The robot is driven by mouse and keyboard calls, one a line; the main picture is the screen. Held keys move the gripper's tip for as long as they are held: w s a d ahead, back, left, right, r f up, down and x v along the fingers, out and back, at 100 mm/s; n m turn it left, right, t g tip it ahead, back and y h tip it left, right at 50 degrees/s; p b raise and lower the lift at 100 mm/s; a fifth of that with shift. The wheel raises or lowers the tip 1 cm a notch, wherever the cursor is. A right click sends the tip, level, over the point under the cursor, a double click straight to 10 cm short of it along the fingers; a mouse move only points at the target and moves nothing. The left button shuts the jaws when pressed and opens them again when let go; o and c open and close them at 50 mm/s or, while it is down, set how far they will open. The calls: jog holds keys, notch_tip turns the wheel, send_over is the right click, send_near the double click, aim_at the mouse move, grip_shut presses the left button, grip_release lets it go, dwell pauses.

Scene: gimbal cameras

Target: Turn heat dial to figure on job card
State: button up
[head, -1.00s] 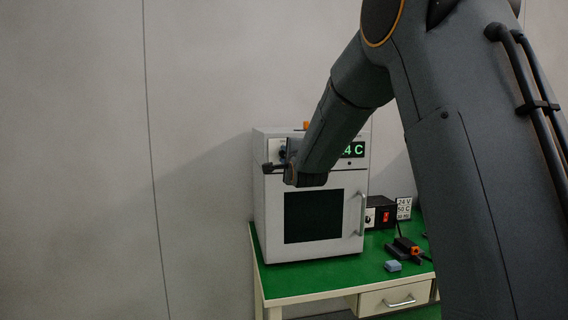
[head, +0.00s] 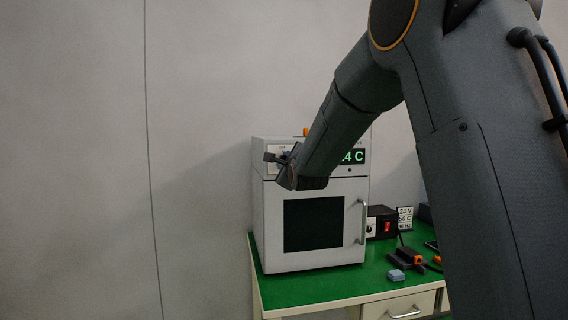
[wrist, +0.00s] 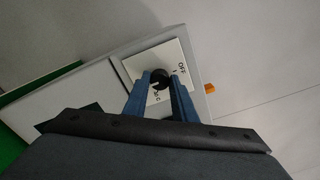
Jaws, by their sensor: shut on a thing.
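The heat dial is a black knob (wrist: 160,79) on a white plate (wrist: 183,68) marked "OFF" and other lettering in the wrist view. My gripper (wrist: 160,84) has its two blue fingers on either side of the knob and is shut on it. In the head view my gripper (head: 281,160) is at the upper left of the white oven (head: 273,228), and my arm hides part of the panel. The green display (head: 353,157) is partly covered; "4 C" shows. The job card (head: 405,219) stands on the bench and reads 24 V, 50 C and a third line too small to read surely.
A black box with a red switch (head: 388,226) stands right of the oven. A blue block (head: 396,275) and dark tools with orange parts (head: 420,259) lie on the green bench top (head: 330,283). An orange piece (wrist: 210,88) sits at the oven's edge.

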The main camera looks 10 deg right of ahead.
jog(key=shift+f, duration=0.1)
jog(key=o, duration=1)
jog(key=shift+o, duration=0.2)
jog(key=s+b, duration=0.1)
jog(key=s, duration=0.7)
jog(key=shift+w, duration=0.1)
